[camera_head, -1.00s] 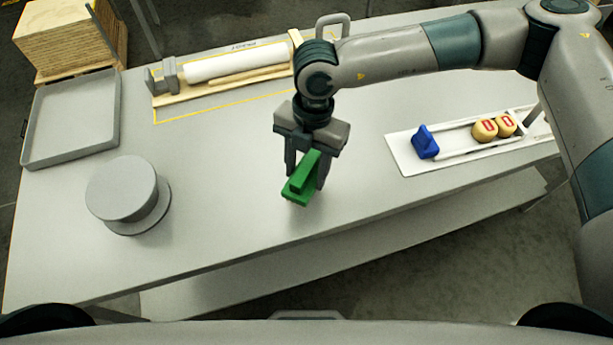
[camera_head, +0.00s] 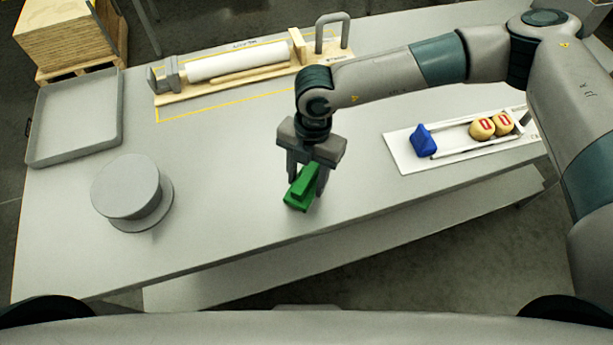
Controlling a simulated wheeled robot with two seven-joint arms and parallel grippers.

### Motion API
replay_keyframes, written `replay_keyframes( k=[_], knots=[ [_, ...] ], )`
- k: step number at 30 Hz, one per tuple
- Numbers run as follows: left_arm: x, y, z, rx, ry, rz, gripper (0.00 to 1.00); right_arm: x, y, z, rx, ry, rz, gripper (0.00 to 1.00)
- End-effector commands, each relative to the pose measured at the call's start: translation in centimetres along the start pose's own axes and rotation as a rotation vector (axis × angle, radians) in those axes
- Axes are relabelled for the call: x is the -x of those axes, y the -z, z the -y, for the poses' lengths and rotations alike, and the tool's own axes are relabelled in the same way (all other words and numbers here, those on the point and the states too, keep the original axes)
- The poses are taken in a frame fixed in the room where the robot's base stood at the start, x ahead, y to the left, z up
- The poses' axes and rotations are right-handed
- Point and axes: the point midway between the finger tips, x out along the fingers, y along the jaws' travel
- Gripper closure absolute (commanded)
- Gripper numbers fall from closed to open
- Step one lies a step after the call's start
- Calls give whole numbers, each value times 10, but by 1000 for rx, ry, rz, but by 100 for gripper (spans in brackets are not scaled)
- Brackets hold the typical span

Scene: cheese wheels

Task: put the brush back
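The green brush (camera_head: 300,190), a block with a raised grip on top, is at the middle of the table's front part. My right gripper (camera_head: 307,180) comes down over it from above, with a finger on each side of its grip, and appears shut on it. The brush lies tilted in the picture, its near end toward the lower left. Whether its underside touches the table (camera_head: 240,225) or hangs just above it I cannot tell. My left gripper is not in view.
A grey round stand (camera_head: 127,188) is at the left, below a grey tray (camera_head: 50,120). A white roll (camera_head: 235,62) on a wooden base lies at the back. At the right, a white board (camera_head: 405,158) bears a blue block (camera_head: 424,141) and two cheese wheels (camera_head: 482,128).

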Motion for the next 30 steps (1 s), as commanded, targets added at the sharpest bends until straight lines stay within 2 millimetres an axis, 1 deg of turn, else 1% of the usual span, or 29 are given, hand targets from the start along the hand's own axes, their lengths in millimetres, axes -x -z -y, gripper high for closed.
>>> replay_keyframes(
  k=[1, 2, 3, 11, 17, 18, 23, 30],
  knots=[
    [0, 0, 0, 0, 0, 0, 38, 0, 0, 0, 0, 0, 0, 45],
    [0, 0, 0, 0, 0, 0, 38, 0, 0, 0, 0, 0, 0, 38],
    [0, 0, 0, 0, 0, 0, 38, 0, 0, 0, 0, 0, 0, 36],
    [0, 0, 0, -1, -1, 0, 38, 0, 0, 0, 0, 0, 0, 36],
    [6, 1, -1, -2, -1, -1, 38, 5, 1, 0, 0, 0, 1, 36],
    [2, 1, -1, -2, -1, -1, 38, 6, 0, 0, 0, -2, 1, 36],
    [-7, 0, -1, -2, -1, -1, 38, 24, -1, -1, 0, -3, 2, 36],
    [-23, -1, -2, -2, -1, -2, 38, 67, -1, -1, 0, -4, 3, 36]
  ],
)
